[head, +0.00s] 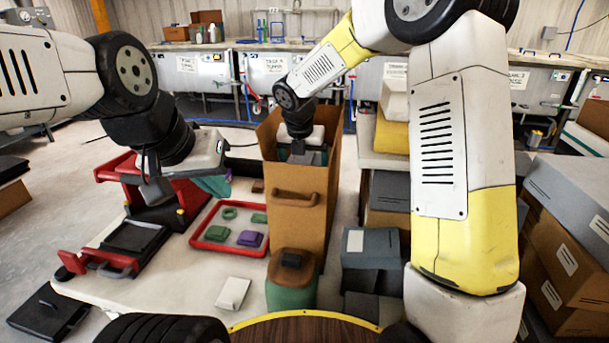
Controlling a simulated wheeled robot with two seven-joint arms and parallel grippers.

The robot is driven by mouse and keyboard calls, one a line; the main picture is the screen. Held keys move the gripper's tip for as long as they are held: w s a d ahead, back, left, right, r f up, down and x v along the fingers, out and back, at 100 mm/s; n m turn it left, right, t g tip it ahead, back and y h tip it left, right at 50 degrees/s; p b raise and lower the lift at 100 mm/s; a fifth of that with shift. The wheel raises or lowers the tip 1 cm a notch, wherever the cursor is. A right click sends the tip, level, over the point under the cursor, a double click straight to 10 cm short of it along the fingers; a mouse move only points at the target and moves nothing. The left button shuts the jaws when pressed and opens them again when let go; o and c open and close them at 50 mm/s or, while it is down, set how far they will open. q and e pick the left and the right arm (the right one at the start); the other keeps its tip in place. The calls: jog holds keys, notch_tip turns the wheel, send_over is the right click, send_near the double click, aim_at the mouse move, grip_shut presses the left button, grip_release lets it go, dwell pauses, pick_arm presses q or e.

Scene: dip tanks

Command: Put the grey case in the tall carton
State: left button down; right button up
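The tall carton (297,217) is brown, stands upright and open-topped in the middle of the bench, and has a handle-like brown piece on its front. My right arm comes down from above, and my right gripper (305,156) is at the carton's mouth, its fingers hidden by the front wall. A grey block shows there under the wrist; I cannot tell whether it is the grey case or part of the gripper. My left gripper (186,184) hangs left of the carton, over the red frame; its dark finger stands apart at one end, and nothing shows held.
A red-rimmed tray (198,243) with green and purple pieces lies left of the carton. A red frame with a dark slab (135,236) is further left. A green block with a brown top (291,265) stands before the carton. Grey boxes (371,247) stand at right.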

jog(key=shift+f, duration=3)
jog(key=o, duration=1.2)
jog(key=shift+f, duration=0.1)
jog(key=v, duration=1.2)
